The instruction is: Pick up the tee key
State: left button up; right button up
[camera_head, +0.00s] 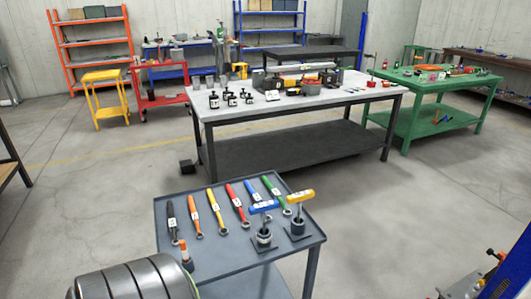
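Two tee-handled tools stand upright at the right end of the grey cart top (215,255). One has a blue handle (264,207) with a white label, and its shaft goes down to a dark round base (264,240). The other has a yellow-orange handle (294,196), and its shaft goes down to a similar base (298,228) just behind and to the right. I cannot tell which one is the tee key. Neither of my grippers shows in the head view.
Several coloured wrenches, including a red one (236,200), lie in a row on the cart. A small orange-topped item (185,252) stands near its front left. A large grey ribbed cylinder (135,280) fills the lower left.

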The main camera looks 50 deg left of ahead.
aim_at(298, 197)
jog(key=u, duration=1.45)
jog(key=z, duration=1.05)
jog(key=i+l+z, duration=0.1)
jog(key=i, duration=0.3)
jog(key=i+l+z, duration=0.1)
jog(key=i+l, duration=0.15)
jog(key=i, duration=0.2)
jog(key=i+l+z, duration=0.15)
jog(key=i, duration=0.3)
jog(key=u, duration=2.35)
